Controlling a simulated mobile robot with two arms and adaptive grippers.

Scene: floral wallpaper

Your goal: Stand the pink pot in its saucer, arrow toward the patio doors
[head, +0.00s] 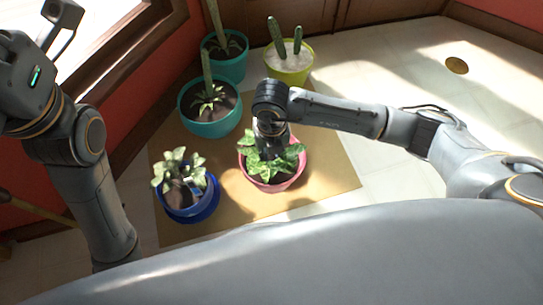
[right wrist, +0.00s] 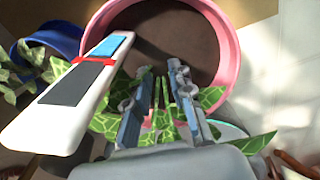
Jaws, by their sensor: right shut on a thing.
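The pink pot (head: 272,185), holding dark soil and a green leafy plant (head: 262,166), stands on a tan mat. My right gripper (head: 268,135) reaches down into its leaves. In the right wrist view its fingers (right wrist: 157,85) have leaves between them and point toward the soil inside the pink rim (right wrist: 232,60); their exact contact is hard to see. A pale teal curved edge (right wrist: 232,130) shows beside the pot, perhaps a saucer. I see no arrow. My left gripper (head: 62,15) is raised at the upper left, away from the pots; its opening is unclear.
A blue pot (head: 190,212) stands close to the left. Two teal pots (head: 210,130) and a yellow-green cactus pot (head: 290,75) stand behind. The mat (head: 335,180) is bare to the right. A white device (right wrist: 75,105) crosses the right wrist view. A window is at upper left.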

